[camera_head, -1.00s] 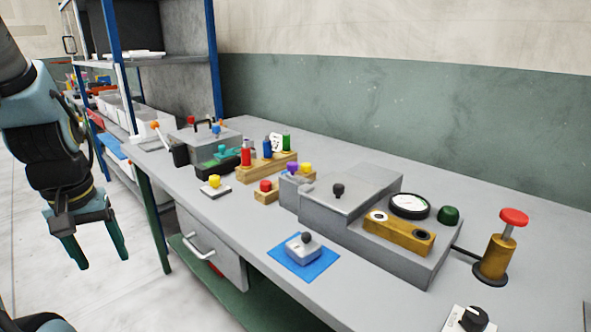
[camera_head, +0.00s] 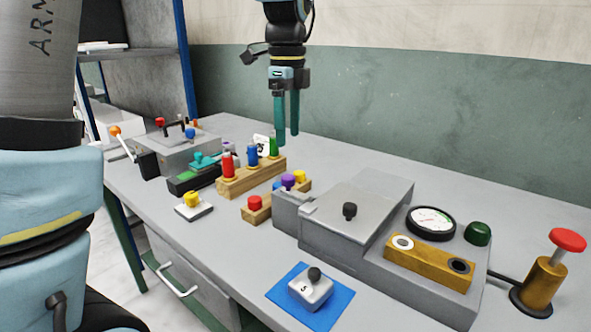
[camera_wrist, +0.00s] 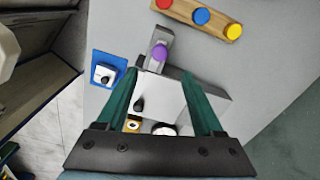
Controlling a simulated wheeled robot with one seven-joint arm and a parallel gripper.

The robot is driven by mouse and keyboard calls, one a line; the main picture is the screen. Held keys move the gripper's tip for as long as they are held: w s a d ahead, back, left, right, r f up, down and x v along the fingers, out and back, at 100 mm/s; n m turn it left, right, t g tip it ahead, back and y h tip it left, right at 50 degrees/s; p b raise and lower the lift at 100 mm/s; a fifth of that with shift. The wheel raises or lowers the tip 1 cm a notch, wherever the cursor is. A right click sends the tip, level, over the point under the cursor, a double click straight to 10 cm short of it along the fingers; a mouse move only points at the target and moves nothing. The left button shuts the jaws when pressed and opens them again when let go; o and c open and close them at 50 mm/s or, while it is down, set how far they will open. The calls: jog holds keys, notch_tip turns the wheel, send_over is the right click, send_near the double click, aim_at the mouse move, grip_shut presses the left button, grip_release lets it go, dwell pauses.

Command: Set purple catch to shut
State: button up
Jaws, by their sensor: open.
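The purple catch knob (camera_head: 288,181) sits on a small grey block (camera_head: 290,208) at the left end of the grey press (camera_head: 350,205). In the wrist view the purple knob (camera_wrist: 159,51) shows from above, on a narrow grey piece beside the press's pale lid (camera_wrist: 172,100). I cannot tell if the catch is shut. My gripper (camera_head: 287,138) points down with its two green fingers apart and empty, well above the bench. In the wrist view my gripper (camera_wrist: 160,75) has the knob just beyond its fingertips, between their lines; it touches nothing.
A wooden strip with red, blue and yellow buttons (camera_head: 256,214) lies close to the catch. A wooden block with tall coloured pegs (camera_head: 250,178) stands behind. A blue mat (camera_head: 335,305) with a grey switch box lies in front. A red-topped plunger (camera_head: 568,240) stands at right.

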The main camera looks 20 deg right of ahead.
aim_at(288, 176)
notch_tip(288, 176, down, 10)
jog(key=shift+f+p, duration=0.25)
jog(key=shift+p, duration=0.55)
jog(key=shift+a, duration=0.1)
grip_shut()
dwell(0.9)
